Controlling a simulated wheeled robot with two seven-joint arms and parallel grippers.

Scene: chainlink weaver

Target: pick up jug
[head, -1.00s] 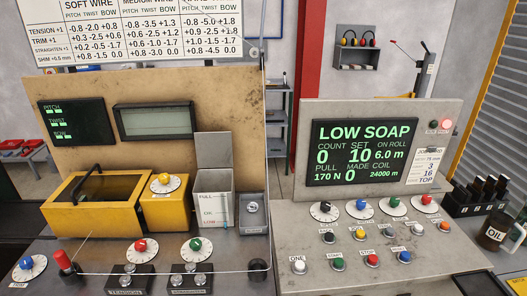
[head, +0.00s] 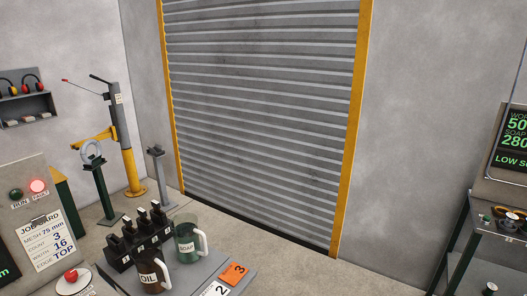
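Two jugs stand side by side on the bench at the lower middle. Neither of my grippers is in view.
A black rack (head: 139,238) with several dark pieces stands left of the jugs. A yellow and grey post stand (head: 124,150) and a roller shutter (head: 262,110) are behind. Another console (head: 510,165) is at the far right.

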